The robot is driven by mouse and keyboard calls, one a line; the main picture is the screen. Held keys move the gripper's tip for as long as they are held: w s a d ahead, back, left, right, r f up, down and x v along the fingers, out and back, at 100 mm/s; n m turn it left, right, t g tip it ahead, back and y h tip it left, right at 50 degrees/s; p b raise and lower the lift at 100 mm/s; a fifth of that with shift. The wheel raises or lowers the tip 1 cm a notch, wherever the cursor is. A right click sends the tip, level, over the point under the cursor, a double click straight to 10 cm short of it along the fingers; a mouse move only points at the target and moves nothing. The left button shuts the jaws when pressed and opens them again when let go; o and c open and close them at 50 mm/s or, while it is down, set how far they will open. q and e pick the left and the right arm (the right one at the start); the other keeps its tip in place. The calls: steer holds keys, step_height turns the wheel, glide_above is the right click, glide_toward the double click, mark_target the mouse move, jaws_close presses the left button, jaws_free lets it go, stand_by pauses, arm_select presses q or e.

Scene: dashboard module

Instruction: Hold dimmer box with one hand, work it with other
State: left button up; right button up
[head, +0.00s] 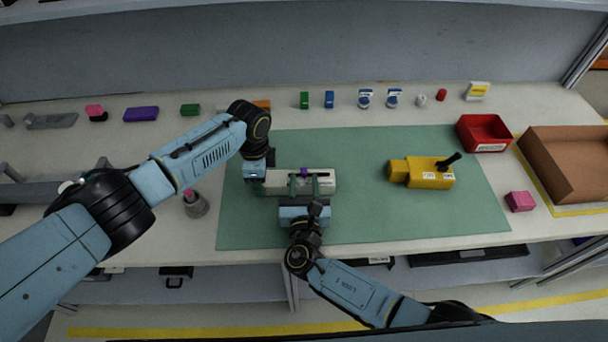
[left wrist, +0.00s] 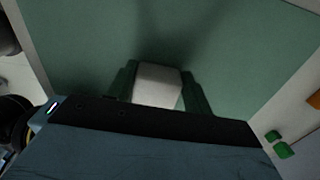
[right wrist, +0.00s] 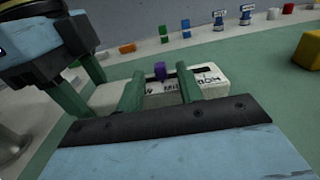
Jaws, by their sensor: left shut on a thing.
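The dimmer box is a long off-white box (head: 327,187) lying on the green mat, with a purple slider knob (head: 304,172) on top. My left gripper (head: 262,186) is shut on the box's left end; the left wrist view shows the white end (left wrist: 157,86) between its green fingers. My right gripper (head: 305,184) is open over the box from the near side. In the right wrist view the purple knob (right wrist: 159,71) shows in the gap between its fingers (right wrist: 160,92), with clear space on both sides. I cannot tell whether the fingertips touch the box.
A yellow box with a black lever (head: 430,173) lies right on the mat (head: 370,215). A red bin (head: 484,133), brown tray (head: 570,160) and pink block (head: 519,201) are farther right. A grey holder (head: 196,206) stands left. Several small items line the back.

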mark_target(304, 172)
steer(key=shift+w, duration=1.1)
jaws_close()
